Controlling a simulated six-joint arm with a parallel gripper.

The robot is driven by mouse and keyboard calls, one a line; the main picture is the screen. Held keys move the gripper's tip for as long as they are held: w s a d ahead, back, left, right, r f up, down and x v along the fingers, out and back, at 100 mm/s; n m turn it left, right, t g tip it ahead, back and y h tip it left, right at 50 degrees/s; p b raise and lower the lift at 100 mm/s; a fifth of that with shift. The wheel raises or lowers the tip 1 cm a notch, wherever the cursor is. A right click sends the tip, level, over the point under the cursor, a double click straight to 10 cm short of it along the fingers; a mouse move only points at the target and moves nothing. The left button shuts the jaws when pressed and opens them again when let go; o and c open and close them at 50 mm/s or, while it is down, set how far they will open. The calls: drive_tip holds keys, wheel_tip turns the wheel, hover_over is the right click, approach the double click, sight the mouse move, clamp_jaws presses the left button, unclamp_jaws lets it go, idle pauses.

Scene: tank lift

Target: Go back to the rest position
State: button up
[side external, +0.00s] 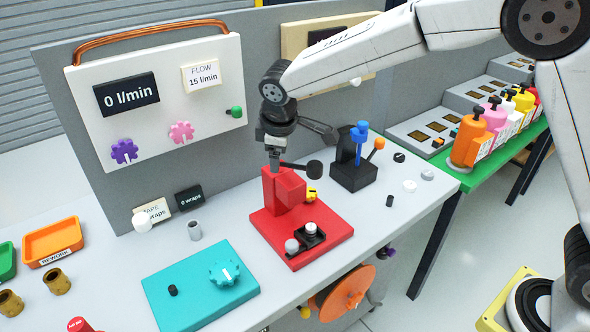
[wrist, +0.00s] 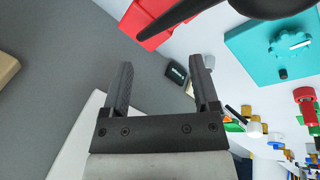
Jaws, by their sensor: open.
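My gripper (side external: 275,153) points down close to the top of the red stand (side external: 318,228) in the side view. In the wrist view my gripper (wrist: 163,75) has its two dark fingers wide apart, with nothing between them. The red stand (wrist: 150,24) shows at the top of the wrist view, with a black lever (wrist: 178,14) across it. In the side view the lever (side external: 300,167) ends in a dark knob. Whether a finger touches the stand or lever, I cannot tell. No rest position is marked in view.
A teal box with a dial (side external: 203,290) lies in front left. A black stand with blue and orange knobs (side external: 354,172) is to the right. A panel reading 0 l/min (side external: 160,112) stands behind. Colourful bottles (side external: 466,142) stand on the green bench at far right.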

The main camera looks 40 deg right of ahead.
drive_tip(key=d+r+t+y, duration=0.1)
drive_tip(key=d+r+t, duration=0.2)
drive_tip(key=d+r, duration=0.15)
drive_tip(key=s+d+f+m+g, duration=0.1)
drive_tip(key=s+d+f+m, duration=0.2)
drive_tip(key=s, duration=0.4)
drive_tip(key=s+d+f+m+g, duration=0.1)
drive_tip(key=s+d+f+m, duration=0.2)
drive_tip(key=s, duration=0.5)
drive_tip(key=s+d+f+m+g, duration=0.1)
drive_tip(key=s+d+f+m, duration=0.2)
drive_tip(key=s, duration=0.5)
wheel_tip(320, 180, down, 3)
drive_tip(key=shift+s+d+r+g, duration=0.15)
drive_tip(key=shift+d+g, duration=0.25)
drive_tip(key=shift+d, duration=0.3)
